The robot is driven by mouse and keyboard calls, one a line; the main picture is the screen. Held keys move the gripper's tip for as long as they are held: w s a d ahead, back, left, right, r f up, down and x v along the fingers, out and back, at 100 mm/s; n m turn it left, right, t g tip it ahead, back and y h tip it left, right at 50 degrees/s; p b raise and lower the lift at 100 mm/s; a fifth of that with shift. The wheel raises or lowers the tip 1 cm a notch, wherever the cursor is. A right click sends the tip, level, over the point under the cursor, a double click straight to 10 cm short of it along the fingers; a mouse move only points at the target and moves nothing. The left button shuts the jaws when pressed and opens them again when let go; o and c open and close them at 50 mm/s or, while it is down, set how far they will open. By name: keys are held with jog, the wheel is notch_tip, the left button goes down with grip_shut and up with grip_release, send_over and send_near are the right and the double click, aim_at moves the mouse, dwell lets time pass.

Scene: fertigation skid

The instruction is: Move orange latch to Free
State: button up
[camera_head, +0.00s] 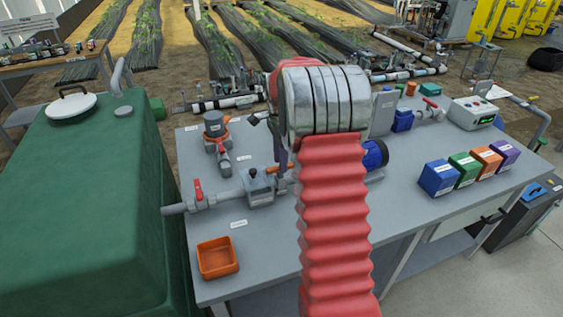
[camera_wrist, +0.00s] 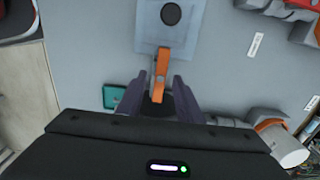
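The orange latch (camera_wrist: 160,68) points from the edge of a grey block (camera_wrist: 150,39) toward my gripper in the wrist view. In the head view the latch (camera_head: 279,169) shows at the right side of the same grey block (camera_head: 259,189), partly hidden by my arm. My gripper (camera_wrist: 159,82) has its two dark fingers apart, one on each side of the latch's near end, with a gap visible to each finger. In the head view only part of my gripper (camera_head: 281,150) shows, beside my arm. No label reading Free is legible.
A red-handled valve (camera_head: 198,190) and pipe stand left of the block. An orange tray (camera_head: 217,259) lies at the front left of the bench (camera_head: 270,262). A blue round fitting (camera_head: 375,155) is to the right. Several coloured boxes (camera_head: 438,178) stand farther right.

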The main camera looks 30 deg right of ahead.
jog(key=shift+f, duration=0.6)
jog(key=shift+c, duration=0.5)
